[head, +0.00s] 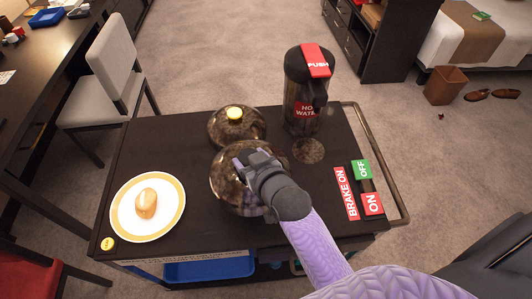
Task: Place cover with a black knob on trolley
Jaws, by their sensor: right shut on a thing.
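A round, dark brown, glossy cover (226,190) is over the middle of the black trolley top (168,150). My right gripper (258,163) is over the middle of this cover and shut on it, at the knob. The gripper hides the knob, so its colour does not show. I cannot tell whether the cover touches the trolley or hangs slightly above it. A second, similar cover with a yellow knob (234,114) sits just behind it. My left gripper is not in view.
A hot water dispenser (303,90) stands at the back right, with a round brown patch (308,150) in front. A plate (177,206) with a bread roll (147,203) sits at the left. Brake pedals (373,204) and a rail (381,155) are at the right. A chair (112,65) stands behind left.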

